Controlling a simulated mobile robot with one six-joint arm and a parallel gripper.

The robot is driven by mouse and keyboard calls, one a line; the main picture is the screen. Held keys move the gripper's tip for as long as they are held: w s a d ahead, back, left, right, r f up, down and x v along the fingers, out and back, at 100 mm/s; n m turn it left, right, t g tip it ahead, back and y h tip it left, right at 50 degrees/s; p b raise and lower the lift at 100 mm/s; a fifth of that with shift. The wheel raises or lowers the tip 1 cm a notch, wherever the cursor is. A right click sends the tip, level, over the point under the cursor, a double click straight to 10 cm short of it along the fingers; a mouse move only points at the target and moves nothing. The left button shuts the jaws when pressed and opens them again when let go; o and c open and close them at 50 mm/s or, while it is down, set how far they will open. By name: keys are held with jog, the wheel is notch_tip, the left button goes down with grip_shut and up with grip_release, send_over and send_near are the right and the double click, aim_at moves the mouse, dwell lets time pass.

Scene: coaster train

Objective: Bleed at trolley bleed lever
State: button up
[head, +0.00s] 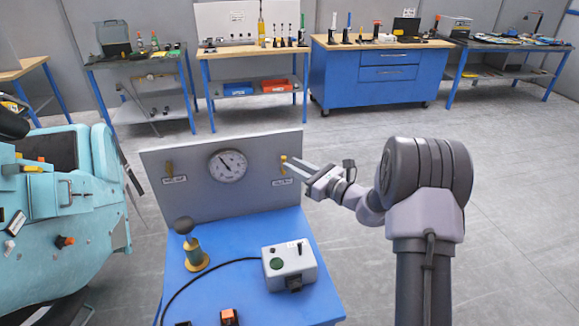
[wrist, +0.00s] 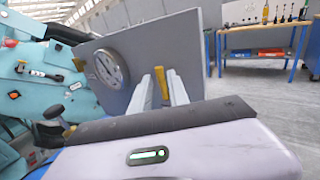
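The trolley has an upright grey panel (head: 220,197) with a round dial gauge (head: 228,166), also in the wrist view (wrist: 107,68). Two small yellow levers sit on the panel: a left lever (head: 169,168) and a right lever (head: 284,163), each above a white label too small to read. My gripper (head: 297,166) is in front of the panel's right end, its fingertips close to the right lever. Its two fingers look slightly apart in the head view. In the wrist view, my gripper (wrist: 166,75) has yellow close to its fingers; contact with the lever cannot be told.
The blue trolley top (head: 235,245) carries a grey box (head: 289,266) with a cable and a dark-knobbed stand (head: 192,250). A teal machine (head: 65,215) stands close at left. Workbenches with tools (head: 380,70) line the back wall. Grey floor is open at right.

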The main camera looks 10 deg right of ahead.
jog(key=shift+x, duration=1.1)
jog(key=shift+c, duration=0.2)
grip_shut()
